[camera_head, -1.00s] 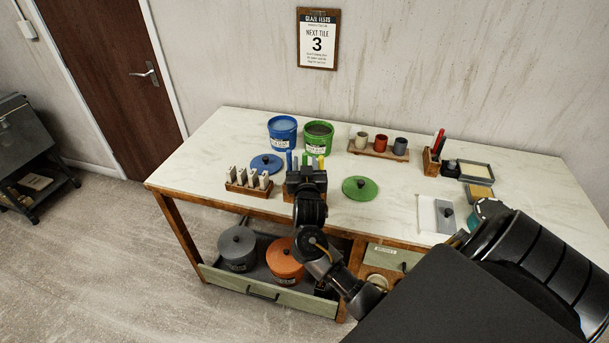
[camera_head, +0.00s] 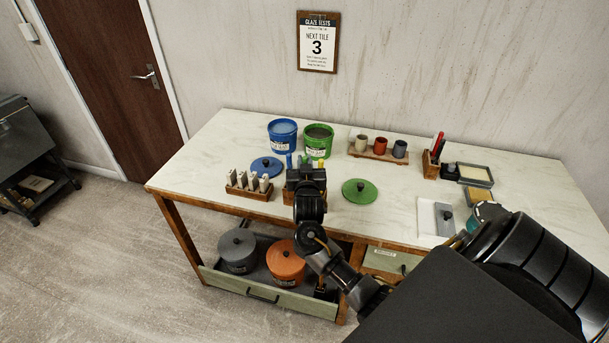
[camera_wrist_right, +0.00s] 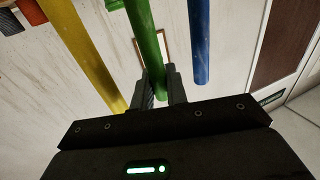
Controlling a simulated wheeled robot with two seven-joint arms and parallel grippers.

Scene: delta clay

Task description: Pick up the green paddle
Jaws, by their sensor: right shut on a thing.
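The green paddle (camera_wrist_right: 143,40) stands between the two fingers of my right gripper (camera_wrist_right: 157,90) in the right wrist view, and the fingers are shut on it. A yellow paddle (camera_wrist_right: 85,55) and a blue paddle (camera_wrist_right: 200,40) stand on either side of it, apart from the fingers. In the head view my right gripper (camera_head: 305,170) is over the front of the table, at the wooden paddle rack (camera_head: 289,197), and hides most of the rack and the paddles' lower parts. My left gripper is out of view.
Left of the gripper is a wooden rack of pale tiles (camera_head: 248,192). Behind are a blue bucket (camera_head: 283,140) and a green bucket (camera_head: 318,146). A blue lid (camera_head: 264,165) and green lid (camera_head: 368,195) lie flat nearby. Below, an open drawer (camera_head: 280,300) holds grey and orange pots.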

